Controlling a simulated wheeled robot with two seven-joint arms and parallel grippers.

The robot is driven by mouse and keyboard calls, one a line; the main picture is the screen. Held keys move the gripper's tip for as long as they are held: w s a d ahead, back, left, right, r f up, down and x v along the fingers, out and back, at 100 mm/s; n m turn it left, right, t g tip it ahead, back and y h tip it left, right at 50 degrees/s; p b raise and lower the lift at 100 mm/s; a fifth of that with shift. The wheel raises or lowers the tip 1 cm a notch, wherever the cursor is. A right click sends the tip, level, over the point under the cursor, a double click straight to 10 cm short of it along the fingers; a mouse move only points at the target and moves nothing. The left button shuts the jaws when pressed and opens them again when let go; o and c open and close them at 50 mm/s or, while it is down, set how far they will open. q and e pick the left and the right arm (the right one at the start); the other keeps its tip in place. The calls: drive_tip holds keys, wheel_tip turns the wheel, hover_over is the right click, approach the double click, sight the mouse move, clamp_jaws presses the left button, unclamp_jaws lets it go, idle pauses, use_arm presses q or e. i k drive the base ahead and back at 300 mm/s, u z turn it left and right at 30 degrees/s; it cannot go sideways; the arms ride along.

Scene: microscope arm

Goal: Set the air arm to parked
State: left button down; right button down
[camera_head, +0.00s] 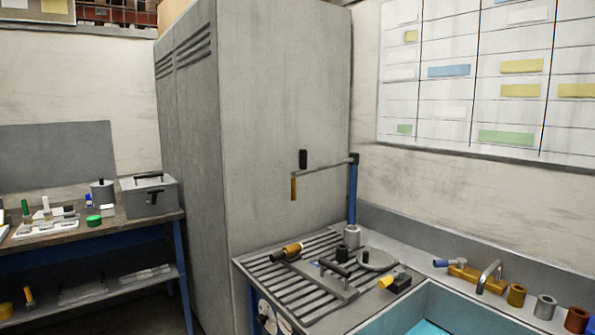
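The air arm (326,166) is a thin grey bar at the top of an upright blue post (352,195), in the middle of the view. It reaches left from the post, in front of the tall grey cabinet's side. A brown-orange handle or nozzle (293,187) hangs down from its free left end, above the slatted worktop (262,268). A small black piece (303,159) shows just above the bar; I cannot tell whether it is on the arm or on the cabinet. No parked marking is legible. Neither of my grippers is in view.
The worktop holds an orange-and-black cylinder (287,252), a grey plate with a black handle (327,283), a grey disc (376,260) and a yellow-knobbed black block (397,283). The tall cabinet (280,110) stands behind.

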sight(353, 159)
drive_tip(key=k, duration=0.6)
drive_tip(key=u, duration=0.85)
drive_tip(key=i, duration=2.45)
drive_tip(key=z, duration=1)
